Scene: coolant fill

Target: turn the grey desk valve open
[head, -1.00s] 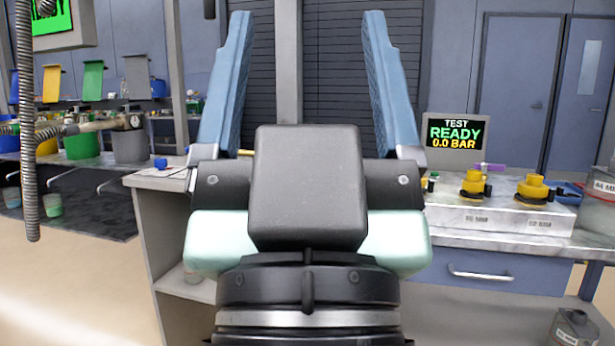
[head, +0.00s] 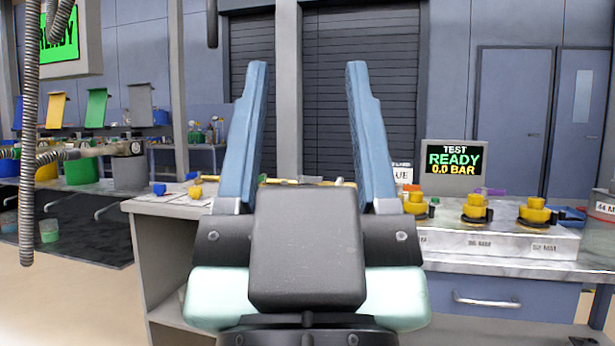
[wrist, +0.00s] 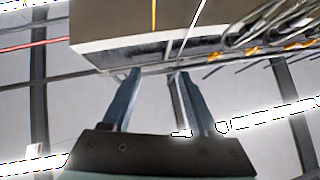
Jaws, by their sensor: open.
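My gripper (head: 306,68) is open and empty, its two blue fingers pointing up in the middle of the head view. In the wrist view my gripper (wrist: 156,75) also shows its fingers apart with nothing between them. I cannot make out the grey desk valve for certain. Small blue (head: 158,188) and yellow (head: 195,190) handles show on the bench left of my gripper. Behind and between the fingers, a yellow strip and a small greyish bit show at bench height. My gripper hides most of that part of the bench.
On the right, several yellow-topped fittings (head: 476,208) stand on a white block marked in MM. A screen (head: 453,168) behind them reads TEST READY 0.0 BAR. A ribbed hose (head: 29,150) hangs at the far left. Buckets (head: 83,170) stand behind it.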

